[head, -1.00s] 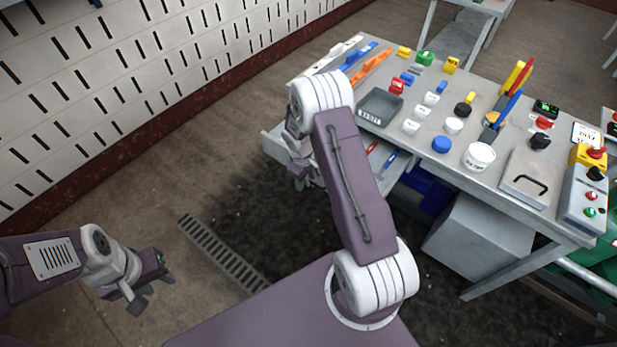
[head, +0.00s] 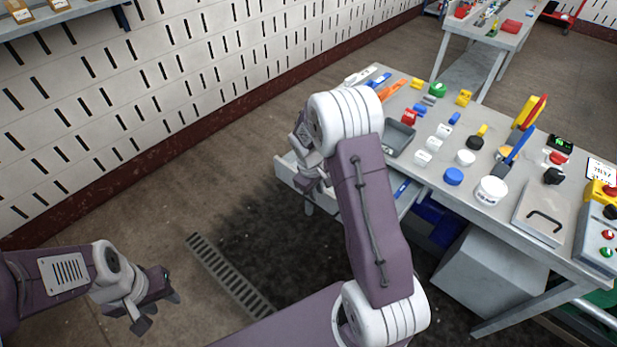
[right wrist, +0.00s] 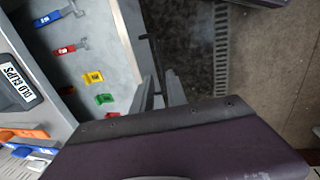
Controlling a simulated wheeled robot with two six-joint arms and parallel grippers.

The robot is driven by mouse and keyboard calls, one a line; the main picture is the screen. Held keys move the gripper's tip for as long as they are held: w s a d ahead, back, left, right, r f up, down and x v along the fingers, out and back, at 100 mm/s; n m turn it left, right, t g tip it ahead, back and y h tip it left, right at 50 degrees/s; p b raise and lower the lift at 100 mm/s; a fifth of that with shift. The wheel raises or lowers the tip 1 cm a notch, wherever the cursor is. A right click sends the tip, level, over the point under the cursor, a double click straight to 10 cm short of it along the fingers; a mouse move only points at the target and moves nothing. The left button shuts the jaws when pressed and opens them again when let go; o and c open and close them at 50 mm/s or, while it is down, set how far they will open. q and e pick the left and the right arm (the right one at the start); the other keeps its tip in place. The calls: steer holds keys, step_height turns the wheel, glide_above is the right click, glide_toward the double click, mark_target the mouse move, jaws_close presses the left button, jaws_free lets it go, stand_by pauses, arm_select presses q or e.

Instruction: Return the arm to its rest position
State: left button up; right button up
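My left gripper (head: 157,305) hangs over the floor at the lower left of the head view, its fingers apart and empty. My right arm is bent in front of the workbench (head: 470,200). In the head view its gripper is mostly hidden behind the arm, near the bench's open drawer (head: 290,172). In the right wrist view the right gripper (right wrist: 160,92) shows two grey fingers with a gap and nothing held between them. The drawer (right wrist: 118,45) also shows there, holding blue and red tools (right wrist: 66,49) and small yellow and green clips (right wrist: 93,77).
The bench holds a grey tray (head: 400,150), a white tub (head: 491,190), a blue cap (head: 453,176) and several small coloured parts. A slotted white wall (head: 200,90) stands at the left. Floor with a drain grate (head: 225,272) lies between wall and bench.

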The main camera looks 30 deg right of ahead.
step_height(320, 180, up, 6)
steer(key=w+a+t, duration=0.1)
steer(key=w+a, duration=0.1)
steer(key=s+a+r+y+p, duration=0.1)
steer(key=s+a+r+p, duration=0.1)
steer(key=s+a+r, duration=0.5)
steer(key=s+a+f+m+y, duration=0.1)
steer(key=s+f+m, duration=0.3)
steer(key=s, duration=0.7)
steer(key=shift+s+m+g, duration=0.3)
steer(key=shift+s+m, duration=0.05)
steer(key=shift+m, duration=0.15)
steer(key=shift+s+r, duration=0.1)
steer(key=shift+s, duration=0.05)
